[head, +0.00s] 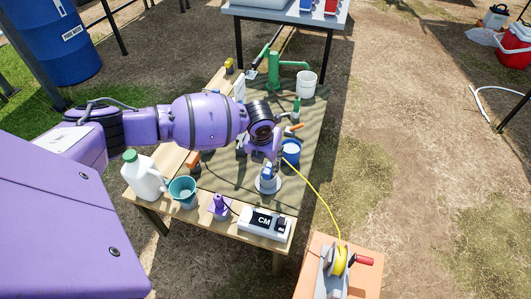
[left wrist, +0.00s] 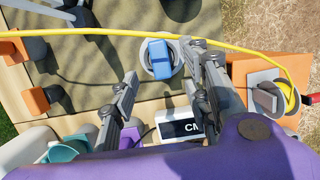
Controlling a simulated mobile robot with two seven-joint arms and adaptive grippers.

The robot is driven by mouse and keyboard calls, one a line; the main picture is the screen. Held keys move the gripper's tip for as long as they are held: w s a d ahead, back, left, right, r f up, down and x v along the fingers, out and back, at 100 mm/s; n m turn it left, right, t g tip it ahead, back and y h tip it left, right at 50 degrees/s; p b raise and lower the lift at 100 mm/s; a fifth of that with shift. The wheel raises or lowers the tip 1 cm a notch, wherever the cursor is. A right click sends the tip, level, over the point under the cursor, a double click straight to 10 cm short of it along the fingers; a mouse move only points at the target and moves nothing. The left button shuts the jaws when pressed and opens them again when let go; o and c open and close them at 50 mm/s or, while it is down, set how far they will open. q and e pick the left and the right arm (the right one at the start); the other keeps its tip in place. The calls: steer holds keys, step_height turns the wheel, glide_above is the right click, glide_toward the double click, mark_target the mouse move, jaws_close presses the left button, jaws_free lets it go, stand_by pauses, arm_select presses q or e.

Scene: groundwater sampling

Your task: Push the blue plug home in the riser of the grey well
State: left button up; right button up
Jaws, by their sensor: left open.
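The blue plug (head: 266,172) sits at the top of the grey well's riser (head: 268,187), near the right front part of the table. In the left wrist view the blue plug (left wrist: 158,54) is seen from above, with the pale round rim of the riser (left wrist: 160,75) around it. I cannot tell how deep it sits. My left gripper (head: 268,157) is above the well, coming in from the left. In the left wrist view its two fingers are spread wide, with nothing held between them (left wrist: 165,65). My right gripper is in neither view.
A yellow line (head: 318,192) runs past the well to a reel (head: 341,261) on an orange case. A white CM box (head: 264,222), purple item (head: 219,207), teal cup (head: 183,189) and white jug (head: 143,178) stand in front and left. A blue bucket (head: 291,153) stands behind.

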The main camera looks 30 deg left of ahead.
arm_select(q)
steer(key=v, duration=0.5)
steer(key=shift+r, duration=0.3)
